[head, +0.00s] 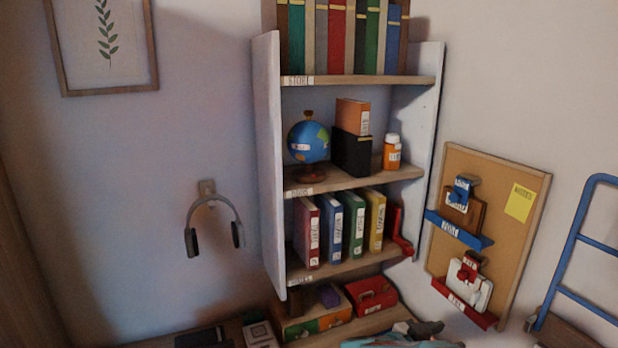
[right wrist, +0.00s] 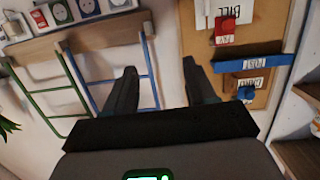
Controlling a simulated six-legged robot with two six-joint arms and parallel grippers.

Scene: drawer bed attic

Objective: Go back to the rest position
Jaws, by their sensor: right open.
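My right gripper (right wrist: 160,84) shows in the right wrist view, with its two dark fingers spread apart and nothing between them. Behind the fingers are a white wall and a blue ladder-like frame (right wrist: 148,75). The cork board (right wrist: 258,52) is just to the right of the fingers in that view, which looks upside down. My left gripper is not in view. In the head view, a grey and teal shape lies at the bottom edge, too cut off to tell what it is.
A shelf unit (head: 265,150) holds books, a globe (head: 308,142) and an orange bottle (head: 392,155). Headphones (head: 214,222) hang on the wall to its left. The cork board (head: 505,205) with blue and red holders is to its right. A green ladder-like frame (right wrist: 42,95) hangs beside the blue one.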

